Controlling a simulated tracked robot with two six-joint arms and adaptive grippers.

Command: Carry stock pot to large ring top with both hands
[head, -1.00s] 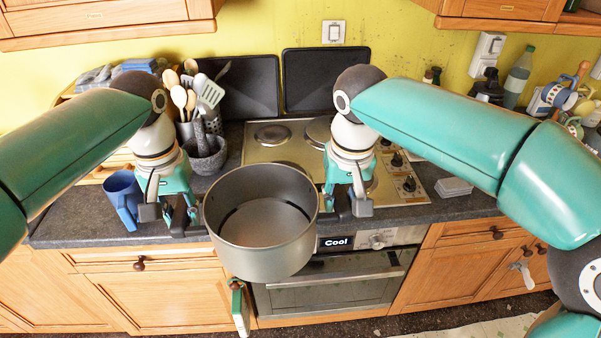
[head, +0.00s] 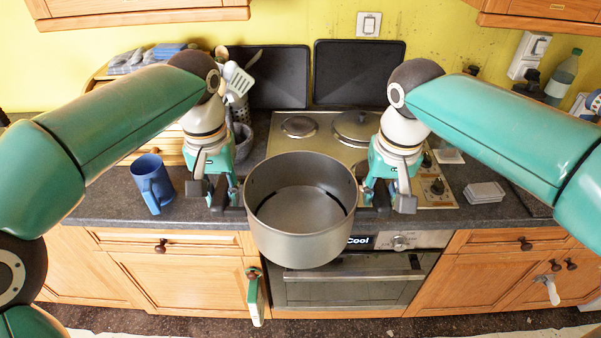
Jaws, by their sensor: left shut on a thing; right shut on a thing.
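The stock pot (head: 300,236) is a grey, empty, open-topped metal pot, held level in front of the counter's front edge. My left gripper (head: 232,200) is shut at the pot's left side and my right gripper (head: 371,198) is shut at its right side; the handles are mostly hidden by the fingers. The cooktop (head: 283,147) is behind the pot, with a ring at the back left (head: 299,127) and a larger ring at the back right (head: 356,128). Its front part is hidden by the pot and my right gripper.
A blue mug (head: 154,186) stands on the counter at left. Grey stacked pads (head: 484,192) lie right of the cooktop. Two black panels (head: 358,73) lean on the wall behind. The oven (head: 347,290) is below, with a green-handled item (head: 255,296) beside it.

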